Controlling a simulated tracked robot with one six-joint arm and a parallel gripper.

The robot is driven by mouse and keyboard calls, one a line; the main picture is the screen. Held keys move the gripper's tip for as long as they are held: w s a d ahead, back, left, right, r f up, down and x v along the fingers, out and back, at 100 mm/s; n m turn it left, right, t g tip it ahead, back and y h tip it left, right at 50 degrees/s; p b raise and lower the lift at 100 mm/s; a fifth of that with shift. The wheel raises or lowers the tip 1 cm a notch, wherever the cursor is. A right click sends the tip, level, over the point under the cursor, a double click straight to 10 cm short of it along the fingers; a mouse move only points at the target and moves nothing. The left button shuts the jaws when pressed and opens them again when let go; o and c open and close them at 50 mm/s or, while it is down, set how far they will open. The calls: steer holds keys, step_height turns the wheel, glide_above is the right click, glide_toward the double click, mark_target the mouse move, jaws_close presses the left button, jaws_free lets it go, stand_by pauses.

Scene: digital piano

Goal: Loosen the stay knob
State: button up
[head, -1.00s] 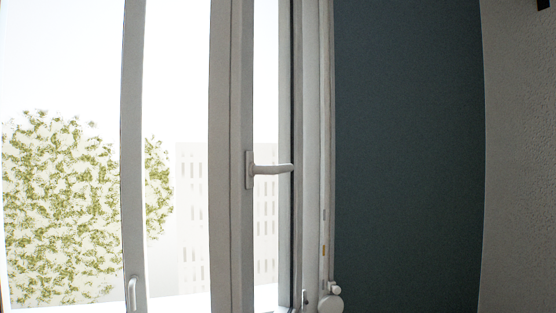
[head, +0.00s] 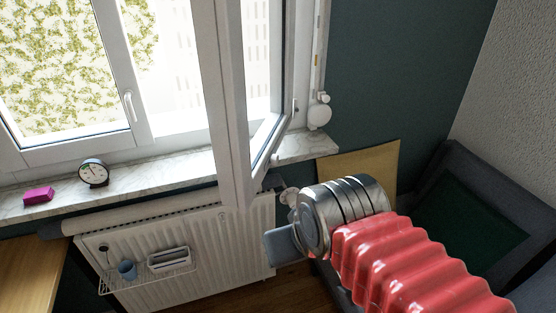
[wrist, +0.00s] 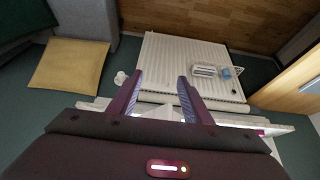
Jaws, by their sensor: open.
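The open window sash (head: 232,110) stands swung into the room above the marble sill. I cannot clearly make out a stay knob on it; a small dark fitting (head: 296,106) shows on the frame's right side. My gripper (wrist: 160,77) is open, with its two purple fingers apart and nothing between them. In the head view a grey-blue finger (head: 283,246) shows in front of the radiator's right end, below the sash's lower corner. The other finger is hard to see there. In the wrist view the sill and sash are mostly hidden behind my gripper.
A white radiator (head: 190,245) with a hanging rack hangs under the sill (head: 130,180). A clock (head: 93,173) and pink block (head: 38,195) stand on the sill. A white strap winder (head: 319,115) is right of the window. A dark armchair (head: 470,170) stands at right.

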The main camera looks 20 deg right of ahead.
stand_by(0.3)
steer(key=w+d+f+m+g+y, duration=0.2)
steer(key=w+d+f+m+y, duration=0.2)
steer(key=d+f+m, duration=0.4)
steer(key=w+d+f+m+g+y, duration=0.2)
steer(key=w+d+f+m+y, duration=0.25)
steer(key=m, duration=0.45)
steer(key=w+d+f+m+t+y, duration=0.1)
steer(key=w+d+m+t+y, duration=0.25)
steer(key=w+m+t, duration=0.4)
steer(key=w+d+r+m+t, duration=0.1)
steer(key=w+d+r+m, duration=0.1)
steer(key=w+r+m, duration=0.1)
steer(key=w+d+r+m+t+y, duration=0.1)
steer(key=w+d+r+m+t, duration=0.1)
steer(key=r+m, duration=0.3)
steer(key=w+m, duration=0.1)
steer(key=m, duration=0.2)
steer(key=shift+w+d+r, duration=0.3)
steer(key=shift+r, duration=0.05)
